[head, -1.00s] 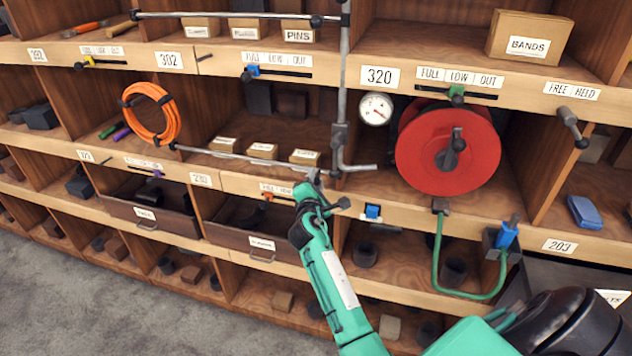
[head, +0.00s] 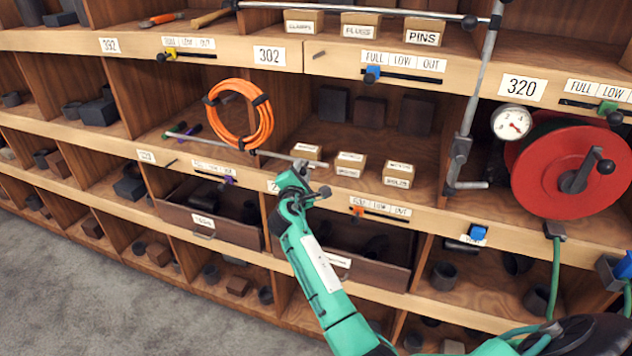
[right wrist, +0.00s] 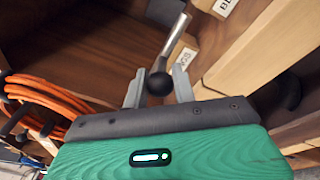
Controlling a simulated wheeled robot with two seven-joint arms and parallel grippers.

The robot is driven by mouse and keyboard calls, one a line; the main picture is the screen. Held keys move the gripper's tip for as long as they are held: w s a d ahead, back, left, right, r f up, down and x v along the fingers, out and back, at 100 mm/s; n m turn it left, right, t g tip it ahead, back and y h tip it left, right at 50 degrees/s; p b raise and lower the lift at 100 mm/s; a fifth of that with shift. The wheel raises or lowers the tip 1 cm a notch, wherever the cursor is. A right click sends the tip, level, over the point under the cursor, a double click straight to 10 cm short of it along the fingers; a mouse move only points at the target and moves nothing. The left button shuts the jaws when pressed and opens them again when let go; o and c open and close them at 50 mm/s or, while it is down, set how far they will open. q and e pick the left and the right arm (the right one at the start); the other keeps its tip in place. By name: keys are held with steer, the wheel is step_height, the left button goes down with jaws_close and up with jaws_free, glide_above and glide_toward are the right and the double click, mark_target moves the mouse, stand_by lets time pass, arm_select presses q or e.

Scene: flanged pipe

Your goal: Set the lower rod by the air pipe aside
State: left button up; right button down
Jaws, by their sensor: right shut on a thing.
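The lower rod (head: 235,147) is a thin grey bar held roughly level in front of the shelf, passing before the orange hose coil. My right gripper (head: 298,178) is shut on it at its right end. In the right wrist view the rod (right wrist: 176,38) runs up from a black ball knob that sits between the fingers (right wrist: 158,88). The air pipe (head: 472,110) is a grey upright with a bent foot, to the right; the rod is clear of it. The upper rod (head: 350,12) runs level to the pipe's top. My left gripper is not in view.
Small labelled boxes (head: 348,164) stand in the bay behind the gripper. The orange coil (head: 240,115) hangs just behind the rod. A gauge (head: 512,123) and a red reel (head: 566,168) are at right. Open drawers (head: 210,222) lie below.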

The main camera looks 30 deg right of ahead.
steer(key=w+a+b, duration=0.4)
steer(key=w+a, duration=0.2)
steer(key=w, duration=0.2)
steer(key=shift+a+b, duration=0.4)
steer(key=c, duration=1.2)
jaws_free()
steer(key=shift+o, duration=0.2)
steer(key=b+v, duration=0.3)
steer(key=v, duration=1.1)
steer(key=shift+w, duration=0.2)
